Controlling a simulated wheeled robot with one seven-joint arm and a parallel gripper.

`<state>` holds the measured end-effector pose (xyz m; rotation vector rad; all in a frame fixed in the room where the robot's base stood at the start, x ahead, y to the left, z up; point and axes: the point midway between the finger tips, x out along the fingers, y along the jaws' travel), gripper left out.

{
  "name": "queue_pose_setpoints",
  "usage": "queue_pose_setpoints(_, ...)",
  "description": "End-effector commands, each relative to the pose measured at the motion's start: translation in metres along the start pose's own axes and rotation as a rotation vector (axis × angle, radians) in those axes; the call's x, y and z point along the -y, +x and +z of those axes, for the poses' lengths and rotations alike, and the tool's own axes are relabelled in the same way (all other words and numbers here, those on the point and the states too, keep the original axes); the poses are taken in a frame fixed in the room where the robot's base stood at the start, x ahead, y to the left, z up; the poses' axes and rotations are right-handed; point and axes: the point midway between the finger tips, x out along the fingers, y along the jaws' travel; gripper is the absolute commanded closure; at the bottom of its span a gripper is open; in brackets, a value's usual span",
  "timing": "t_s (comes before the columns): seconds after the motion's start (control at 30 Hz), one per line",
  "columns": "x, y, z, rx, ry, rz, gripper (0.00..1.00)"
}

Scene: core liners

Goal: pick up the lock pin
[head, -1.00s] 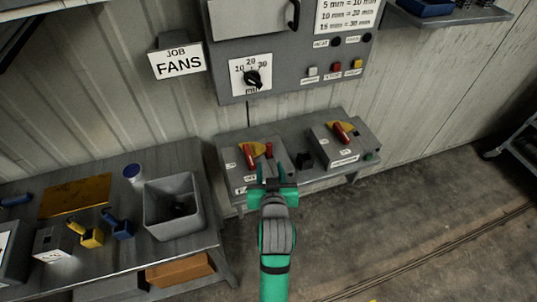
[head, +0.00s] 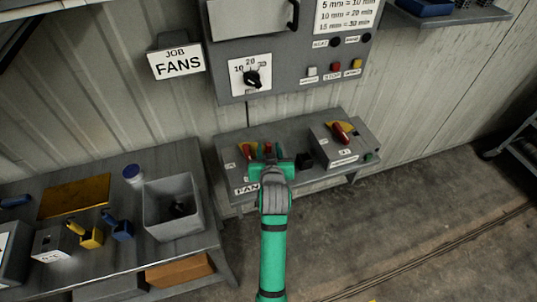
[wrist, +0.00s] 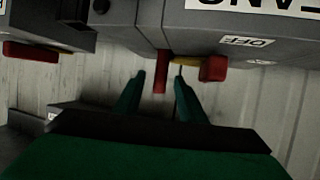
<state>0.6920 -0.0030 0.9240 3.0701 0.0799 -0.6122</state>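The red lock pin (wrist: 160,78) shows in the wrist view on the edge of the FANS switch box, beside a red lever handle (wrist: 213,68). In the head view the pin (head: 268,148) is partly hidden by my gripper. My gripper (head: 268,153) is at the FANS box (head: 233,170). In the wrist view its green fingers (wrist: 160,73) are open, one on each side of the pin, with gaps showing. I cannot tell the exact depth between fingertips and pin.
A second switch box (head: 338,143) with a red lever stands to the right on the same bench (head: 305,178). A small black block (head: 304,160) sits between. The left table (head: 140,255) holds a grey bin (head: 168,190) and padlocks. A control panel hangs above.

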Motion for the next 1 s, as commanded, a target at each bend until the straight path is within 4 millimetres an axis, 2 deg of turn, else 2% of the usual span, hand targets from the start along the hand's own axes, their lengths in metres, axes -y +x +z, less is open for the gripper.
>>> queue_pose_setpoints(0.13, 0.000, 0.015, -0.001, -0.001, 0.000, 0.000, 0.63)
queue_pose_setpoints(0.4, 0.000, 0.018, 0.000, -0.001, 0.000, 0.000, 0.63)
queue_pose_setpoints(0.43, 0.000, 0.018, 0.000, -0.001, 0.000, 0.000, 0.65)
queue_pose_setpoints(0.57, 0.000, 0.018, -0.001, -0.001, 0.000, 0.000, 0.96)
queue_pose_setpoints(0.6, 0.000, 0.018, -0.001, -0.001, 0.000, 0.000, 1.00)
queue_pose_setpoints(0.87, 0.000, 0.018, -0.001, -0.002, 0.000, 0.000, 1.00)
queue_pose_setpoints(1.0, 0.000, 0.015, -0.011, -0.005, -0.001, 0.000, 1.00)
